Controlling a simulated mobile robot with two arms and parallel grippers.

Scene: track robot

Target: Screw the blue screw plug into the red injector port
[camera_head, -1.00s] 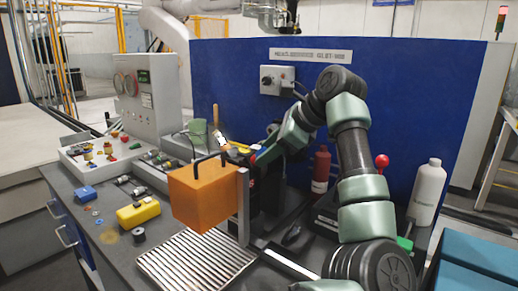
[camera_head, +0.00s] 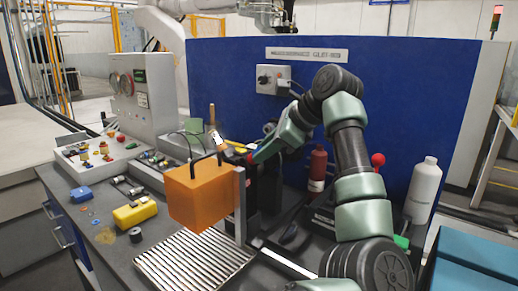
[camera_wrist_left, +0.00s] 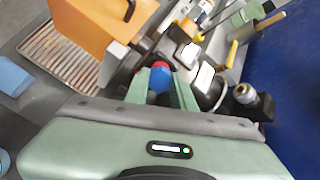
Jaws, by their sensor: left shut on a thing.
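The blue screw plug (camera_wrist_left: 160,82) sits between the green fingers of my left gripper (camera_wrist_left: 162,93) in the left wrist view. The left gripper is shut on it. The red injector port (camera_wrist_left: 161,65) shows just beyond the plug, lined up with it. They look to be touching, but I cannot tell how deep the plug sits. In the head view my left gripper (camera_head: 258,155) is beside the orange box, and a small red part, likely the port (camera_head: 249,159), shows at its tip. My right gripper is not in view.
An orange box (camera_head: 203,196) with a dark handle stands close in front of the port, above a ribbed metal grate (camera_head: 190,262). A red bottle (camera_head: 317,170) and a white bottle (camera_head: 424,190) stand to the right. A yellow case (camera_head: 135,212) lies left.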

